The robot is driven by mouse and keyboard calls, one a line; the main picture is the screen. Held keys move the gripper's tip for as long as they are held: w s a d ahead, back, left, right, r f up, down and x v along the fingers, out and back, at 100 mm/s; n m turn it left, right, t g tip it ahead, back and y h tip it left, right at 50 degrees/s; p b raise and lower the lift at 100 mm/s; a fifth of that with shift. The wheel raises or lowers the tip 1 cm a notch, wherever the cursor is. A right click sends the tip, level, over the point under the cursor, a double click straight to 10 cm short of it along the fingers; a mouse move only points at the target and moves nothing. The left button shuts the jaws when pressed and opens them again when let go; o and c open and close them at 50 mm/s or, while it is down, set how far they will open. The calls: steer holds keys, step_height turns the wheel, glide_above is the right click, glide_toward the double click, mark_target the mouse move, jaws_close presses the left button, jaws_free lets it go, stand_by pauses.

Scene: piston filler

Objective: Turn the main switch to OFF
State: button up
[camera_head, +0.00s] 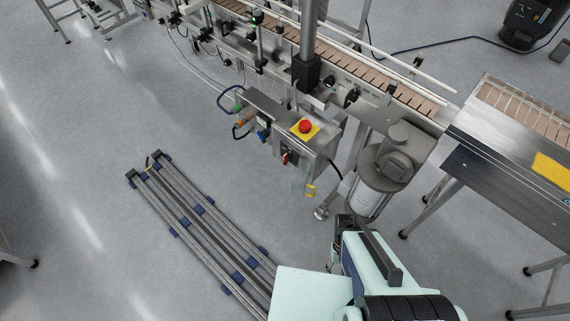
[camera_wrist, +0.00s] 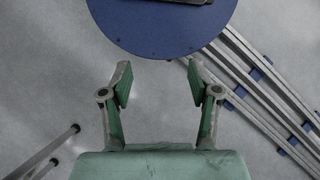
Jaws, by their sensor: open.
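The main switch (camera_head: 285,158) is a small red handle on the front face of a grey control box (camera_head: 316,143) at the middle of the head view. A red emergency stop button on a yellow plate (camera_head: 305,126) sits on top of the same box. The switch's exact angle is too small to tell. My gripper (camera_wrist: 157,85) is open and empty in the wrist view, with its two green-grey fingers apart above the floor. The switch and box do not show in the wrist view. In the head view my arm is at the lower right, below and apart from the box.
A conveyor (camera_head: 385,79) runs behind the box, with a round motor unit (camera_head: 383,178) to its right. Floor rails (camera_head: 190,215) with blue blocks lie at the lower left. Cables hang at the box's left. The grey floor between the rails and box is clear.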

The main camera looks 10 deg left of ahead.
mark_target(284, 160)
steer(key=w+a+f+n+t+h+b, duration=0.45)
steer(key=w+a+f+b, duration=0.35)
steer(key=w+f+b, duration=0.35)
steer(key=w+a+f+t+h+b, duration=0.1)
steer(key=w+a+f+t+b, duration=0.1)
steer(key=w+a+t+b, duration=0.55)
steer(key=w+a+r+m+t+b, duration=0.25)
steer(key=a+b, duration=0.35)
steer(key=a, duration=0.3)
steer(key=w+a+r+m+t+b, duration=0.1)
steer(key=w+a+r+t+b, duration=0.25)
steer(key=a+b, duration=0.4)
steer(key=w+a+r+m+t+h+p, duration=0.1)
steer(key=a+r+m+t+h, duration=0.1)
steer(key=r+m, duration=0.35)
steer(key=w+a+r+m+t+h, duration=0.1)
steer(key=a+r+m, duration=0.1)
steer(key=r+m, duration=0.3)
steer(key=shift+n, duration=0.75)
steer(key=x, duration=0.5)
steer(key=r+b+x, duration=0.1)
steer(key=x, duration=0.5)
steer(key=b+x, duration=0.1)
steer(key=x, duration=0.5)
steer(key=shift+d+r, duration=0.2)
steer(key=shift+r, duration=0.2)
steer(key=c, duration=1.1)
